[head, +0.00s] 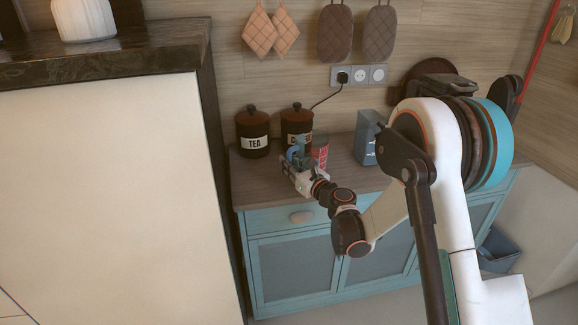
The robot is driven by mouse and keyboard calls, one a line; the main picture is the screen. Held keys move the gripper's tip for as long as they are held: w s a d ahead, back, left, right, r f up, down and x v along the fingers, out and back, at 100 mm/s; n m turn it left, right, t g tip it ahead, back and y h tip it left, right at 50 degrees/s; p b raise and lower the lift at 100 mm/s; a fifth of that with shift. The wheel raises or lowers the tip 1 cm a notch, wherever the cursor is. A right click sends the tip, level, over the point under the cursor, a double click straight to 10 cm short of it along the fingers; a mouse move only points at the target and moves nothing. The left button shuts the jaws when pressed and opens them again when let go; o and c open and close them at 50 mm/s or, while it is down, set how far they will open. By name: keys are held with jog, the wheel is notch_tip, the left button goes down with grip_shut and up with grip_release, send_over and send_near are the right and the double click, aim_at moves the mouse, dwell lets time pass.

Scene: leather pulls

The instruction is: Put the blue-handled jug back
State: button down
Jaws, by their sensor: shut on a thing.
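My gripper (293,166) is over the front left part of the wooden counter, in front of the dark canisters. It is shut on a small blue curved piece, which appears to be the handle of the blue-handled jug (294,153). The jug's body is too small and too covered by my gripper to make out clearly. I cannot tell whether the jug touches the counter.
The counter (352,182) tops a light blue cabinet. A TEA canister (254,142), a second dark canister (296,116), a red tin (320,151) and a grey-blue box (367,143) stand on it. A tall cream cabinet (105,190) rises at left.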

jog(key=shift+f, duration=0.1)
jog(key=c, duration=1.6)
grip_release()
